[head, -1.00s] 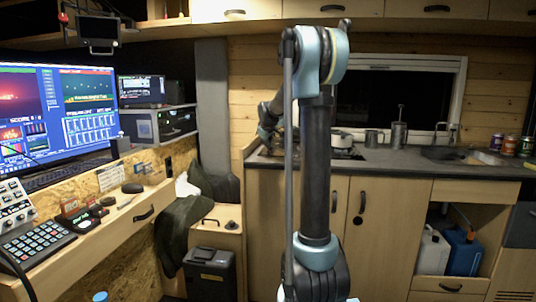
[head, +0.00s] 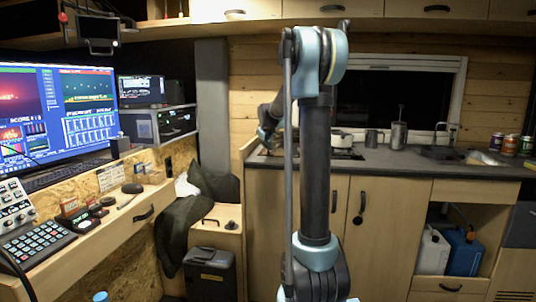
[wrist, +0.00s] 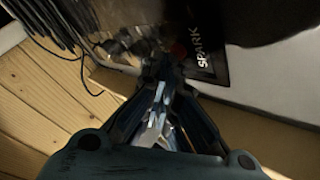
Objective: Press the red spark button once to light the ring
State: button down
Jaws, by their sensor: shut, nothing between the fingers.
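In the wrist view, a dark panel (wrist: 222,68) carries the white word SPARK (wrist: 203,50). A dim reddish spot, apparently the red spark button (wrist: 178,50), sits just left of that label. My gripper (wrist: 163,68) is shut and empty, its tips just below the red spot in the picture. I cannot tell whether they touch it. In the head view, my gripper is down by the left end of the counter, near the hob, mostly hidden by my arm. The ring is not clearly visible in either view, and no flame shows.
A pot (head: 341,138) stands on the hob, with metal mugs (head: 374,138) to its right on the counter (head: 405,160). A wood-plank wall (wrist: 45,95) and dark cables (wrist: 50,22) lie close beside my gripper. A desk with screens (head: 55,115) is at left.

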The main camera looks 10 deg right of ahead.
jog(key=shift+f, duration=0.2)
dwell(0.4)
jog(key=shift+r, duration=0.85)
notch_tip(320, 180, up, 5)
jog(key=shift+r, duration=0.1)
dwell(0.5)
jog(key=shift+s, duration=0.15)
dwell(0.4)
